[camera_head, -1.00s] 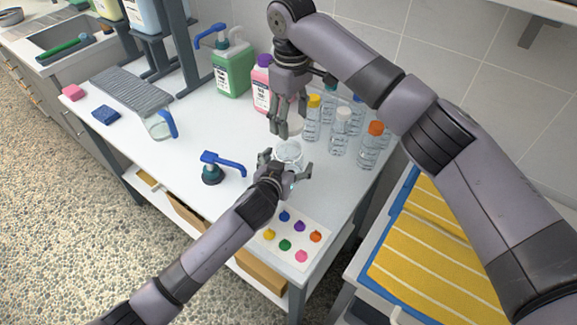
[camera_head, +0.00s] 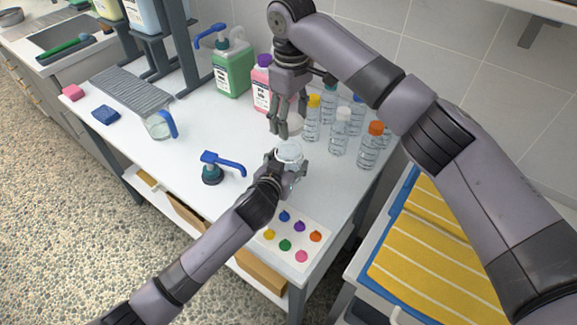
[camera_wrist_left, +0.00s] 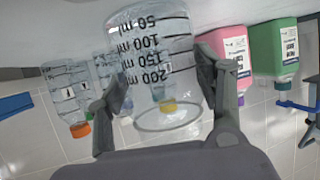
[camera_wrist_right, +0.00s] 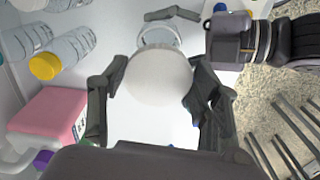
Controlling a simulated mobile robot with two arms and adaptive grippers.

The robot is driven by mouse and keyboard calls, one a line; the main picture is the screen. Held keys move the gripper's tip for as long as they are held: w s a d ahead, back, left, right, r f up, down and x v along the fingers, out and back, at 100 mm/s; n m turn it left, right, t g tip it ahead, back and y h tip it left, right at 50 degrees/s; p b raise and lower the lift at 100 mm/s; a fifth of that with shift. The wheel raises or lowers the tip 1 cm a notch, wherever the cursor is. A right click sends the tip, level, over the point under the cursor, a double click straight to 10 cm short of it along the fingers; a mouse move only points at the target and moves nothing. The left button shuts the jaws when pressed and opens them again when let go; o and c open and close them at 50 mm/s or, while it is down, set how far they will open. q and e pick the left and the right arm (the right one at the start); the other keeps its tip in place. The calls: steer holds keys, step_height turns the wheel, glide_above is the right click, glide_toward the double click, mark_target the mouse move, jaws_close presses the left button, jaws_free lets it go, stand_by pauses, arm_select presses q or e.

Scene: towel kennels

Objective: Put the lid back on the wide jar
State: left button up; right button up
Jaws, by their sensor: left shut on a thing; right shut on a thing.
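The wide jar (camera_head: 291,152) is clear, open-topped and upright on the white table. It fills the top of the left wrist view (camera_wrist_left: 160,45), where its volume marks show upside down. My left gripper (camera_head: 288,166) is shut on the jar, with a finger on each side. The lid (camera_wrist_right: 160,77) is a round white disc held between the fingers of my right gripper (camera_wrist_right: 158,98). In the head view my right gripper (camera_head: 283,131) hangs just behind the jar, and the lid (camera_head: 296,125) is partly hidden by its fingers. The lid is apart from the jar.
Several capped bottles (camera_head: 341,130) stand close to the right of my right gripper. A pink jug (camera_head: 261,90) and a green jug (camera_head: 232,70) stand behind. A blue-handled pump (camera_head: 212,172) and a paint-spot card (camera_head: 291,238) lie near the jar. A measuring jug (camera_head: 158,125) stands left.

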mark_target(291, 142)
arm_select(q)
steer(key=shift+c, duration=0.4)
arm_select(e)
steer(key=shift+f, duration=2.5)
steer(key=shift+f, duration=0.85)
steer(key=shift+f, duration=0.55)
